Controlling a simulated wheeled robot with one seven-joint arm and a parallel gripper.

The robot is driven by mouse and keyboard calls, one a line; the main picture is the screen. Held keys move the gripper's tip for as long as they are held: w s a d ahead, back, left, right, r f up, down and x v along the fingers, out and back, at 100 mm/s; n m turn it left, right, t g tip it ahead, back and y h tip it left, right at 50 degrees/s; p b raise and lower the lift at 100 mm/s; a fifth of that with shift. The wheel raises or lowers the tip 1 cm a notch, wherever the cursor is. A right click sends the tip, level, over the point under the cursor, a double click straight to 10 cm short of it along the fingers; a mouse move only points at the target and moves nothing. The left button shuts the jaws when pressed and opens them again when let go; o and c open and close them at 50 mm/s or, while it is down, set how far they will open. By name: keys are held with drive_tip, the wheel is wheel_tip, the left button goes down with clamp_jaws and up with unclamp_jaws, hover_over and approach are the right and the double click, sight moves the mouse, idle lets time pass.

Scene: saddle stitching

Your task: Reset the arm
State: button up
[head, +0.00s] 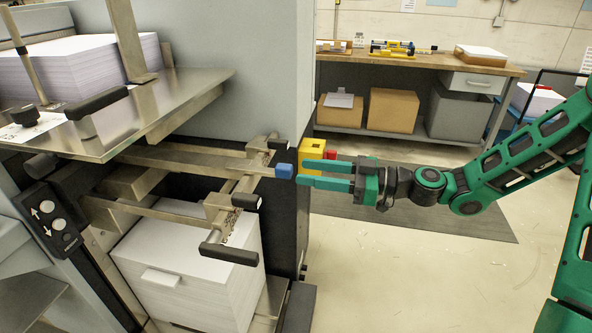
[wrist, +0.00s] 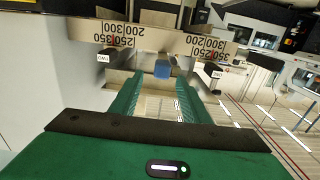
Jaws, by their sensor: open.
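My gripper (head: 298,173) is at the end of my green arm, which reaches in from the right in the head view. Its two green fingers (wrist: 160,98) are apart and nothing is between them. They point at a blue-capped knob (head: 284,170) on the machine's metal side-guide frame. The blue knob (wrist: 162,69) also shows just beyond the fingertips in the wrist view. In the head view the fingertips are close to the knob; I cannot tell whether they touch it.
A ruler-marked bar (wrist: 160,40) crosses ahead of my gripper. A yellow box (head: 313,147) with a red part is on the machine behind my fingers. A steel feed table (head: 190,88) carries a paper stack (head: 80,68). A workbench (head: 400,62) stands at the back. The floor at right is clear.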

drive_tip(key=shift+s+d, duration=0.1)
drive_tip(key=shift+d, duration=0.45)
drive_tip(key=shift+f, duration=0.1)
